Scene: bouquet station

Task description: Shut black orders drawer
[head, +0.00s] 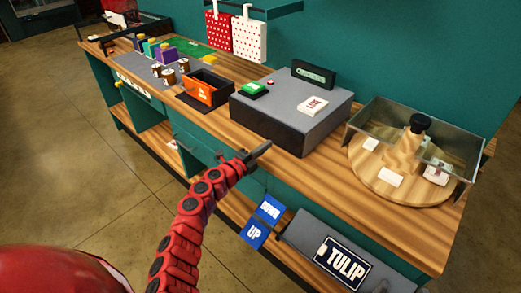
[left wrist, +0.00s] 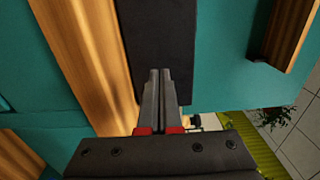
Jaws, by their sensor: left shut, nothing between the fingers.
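My left gripper (head: 260,150) is shut and empty, in front of the counter and near the black front face of a grey-topped box (head: 276,124). In the left wrist view its closed fingers (left wrist: 160,78) point at a black panel (left wrist: 157,35) between wood and teal surfaces. I cannot tell whether they touch it. An open-topped black box (head: 219,91) with an orange front (head: 199,90) sits on the counter left of the grey-topped box. No orders label is readable, so I cannot tell which part is the orders drawer. My right gripper is not in view.
Blue UP and DOWN signs (head: 255,235) and a TULIP sign (head: 343,263) are below. Open floor lies at the left.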

